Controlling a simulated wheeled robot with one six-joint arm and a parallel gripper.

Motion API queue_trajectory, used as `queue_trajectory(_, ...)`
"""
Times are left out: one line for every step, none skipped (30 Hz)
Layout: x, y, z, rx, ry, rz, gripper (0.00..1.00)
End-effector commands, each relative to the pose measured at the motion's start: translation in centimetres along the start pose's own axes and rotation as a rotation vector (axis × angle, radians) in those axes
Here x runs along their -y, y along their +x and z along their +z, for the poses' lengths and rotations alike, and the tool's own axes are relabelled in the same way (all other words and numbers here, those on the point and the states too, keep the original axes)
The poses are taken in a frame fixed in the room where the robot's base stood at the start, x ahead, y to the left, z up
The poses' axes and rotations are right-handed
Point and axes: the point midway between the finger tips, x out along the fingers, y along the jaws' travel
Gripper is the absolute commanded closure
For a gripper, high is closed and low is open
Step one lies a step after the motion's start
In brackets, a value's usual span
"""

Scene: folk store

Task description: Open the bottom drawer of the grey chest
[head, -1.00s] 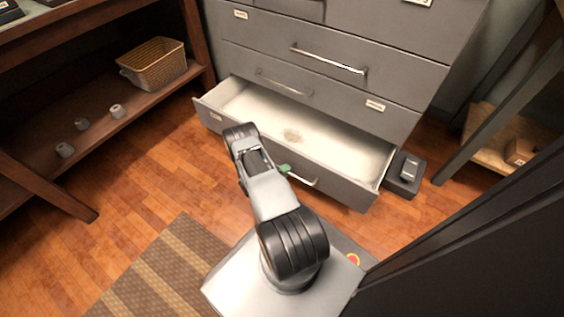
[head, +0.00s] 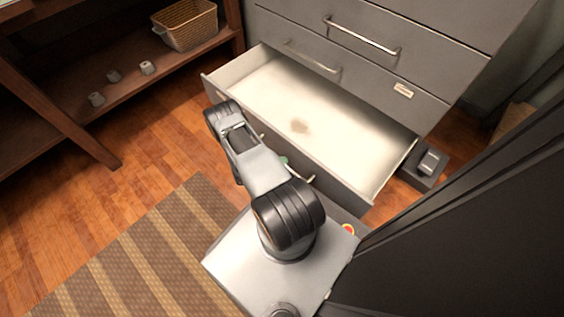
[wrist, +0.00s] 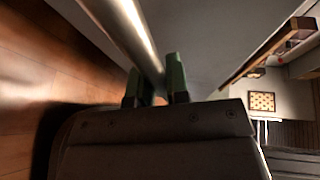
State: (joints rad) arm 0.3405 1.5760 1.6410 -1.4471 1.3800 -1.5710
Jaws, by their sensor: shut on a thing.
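The grey chest (head: 455,35) stands at the top of the head view. Its bottom drawer (head: 335,115) is pulled well out; the pale inside shows, bare but for a brownish patch. The drawer's bar handle (head: 309,180) is on its front, mostly hidden behind my arm in the head view. In the wrist view the metal bar handle (wrist: 122,25) runs down between the two green fingertips of my gripper (wrist: 156,82), which is shut on it. In the head view only a bit of green of the gripper shows beside my arm.
A wooden shelf (head: 150,80) at the left holds a wicker basket (head: 186,25) and a few small pale objects. A striped rug (head: 130,250) lies at the lower left. A dark box (head: 424,165) sits on the floor right of the drawer. A dark panel (head: 450,230) fills the lower right.

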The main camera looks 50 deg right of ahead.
Motion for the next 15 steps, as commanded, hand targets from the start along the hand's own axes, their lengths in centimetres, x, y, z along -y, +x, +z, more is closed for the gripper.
queue_trajectory(-0.03, -0.02, -0.01, -0.001, 0.001, 0.001, 1.00)
queue_trajectory(-0.03, -0.03, -0.01, -0.001, 0.001, 0.001, 1.00)
queue_trajectory(-0.03, -0.04, 0.00, -0.001, 0.001, 0.001, 0.80)
queue_trajectory(-0.03, -0.05, 0.01, 0.000, 0.001, 0.001, 0.78)
queue_trajectory(-0.03, -0.06, 0.02, 0.000, 0.001, 0.001, 0.75)
queue_trajectory(-0.03, -0.07, 0.02, 0.001, 0.000, 0.001, 0.71)
queue_trajectory(-0.03, -0.07, 0.03, 0.001, 0.000, 0.001, 0.68)
queue_trajectory(-0.03, -0.07, 0.03, 0.001, 0.000, 0.001, 0.65)
queue_trajectory(-0.03, -0.07, 0.03, 0.001, 0.000, 0.000, 0.61)
queue_trajectory(-0.03, -0.07, 0.04, 0.001, 0.000, 0.000, 0.59)
queue_trajectory(-0.02, -0.07, 0.04, 0.001, 0.000, 0.000, 0.59)
queue_trajectory(-0.02, -0.07, 0.04, 0.001, 0.000, 0.000, 0.59)
queue_trajectory(-0.02, -0.07, 0.04, 0.001, 0.000, 0.000, 0.59)
queue_trajectory(-0.02, -0.07, 0.04, 0.001, 0.000, 0.000, 0.59)
queue_trajectory(-0.02, -0.06, 0.04, 0.001, 0.000, 0.000, 0.59)
